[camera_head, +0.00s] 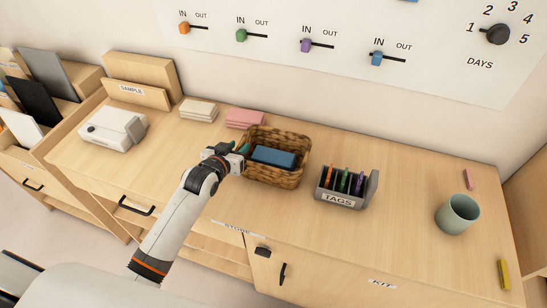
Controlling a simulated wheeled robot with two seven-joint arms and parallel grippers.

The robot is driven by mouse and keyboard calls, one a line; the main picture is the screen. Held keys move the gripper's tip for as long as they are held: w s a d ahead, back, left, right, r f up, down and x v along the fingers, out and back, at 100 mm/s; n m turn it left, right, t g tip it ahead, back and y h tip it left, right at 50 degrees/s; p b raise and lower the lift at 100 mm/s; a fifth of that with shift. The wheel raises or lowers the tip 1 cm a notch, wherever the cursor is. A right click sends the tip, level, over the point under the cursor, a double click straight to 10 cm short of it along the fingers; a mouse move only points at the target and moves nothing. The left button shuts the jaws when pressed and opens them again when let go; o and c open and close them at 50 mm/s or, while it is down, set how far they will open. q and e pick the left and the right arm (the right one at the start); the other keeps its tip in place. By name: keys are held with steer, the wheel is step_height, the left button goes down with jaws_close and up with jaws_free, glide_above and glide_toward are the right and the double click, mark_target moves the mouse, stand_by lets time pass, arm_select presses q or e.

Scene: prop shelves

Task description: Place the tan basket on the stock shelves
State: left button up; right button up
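The tan basket (287,179) is woven and stands upright on the wooden counter, with a blue block (273,156) inside. My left gripper (240,150) is at the basket's left rim, with its fingertips overlapping the rim in the picture. Whether the fingers are closed on the rim is too small to tell. Open wooden shelves (237,262) show below the counter's front edge, partly hidden by my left arm. My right gripper is not in view.
A grey TAGS holder (341,198) stands just right of the basket, and a green cup (457,214) farther right. Pink cloths (245,118) lie behind the basket. A white machine (112,128) is at left. The counter between the holder and cup is clear.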

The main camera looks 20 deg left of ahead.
arm_select(q)
steer(key=shift+x, duration=1.1)
steer(key=shift+s, duration=0.1)
jaws_close()
steer(key=shift+r, duration=0.15)
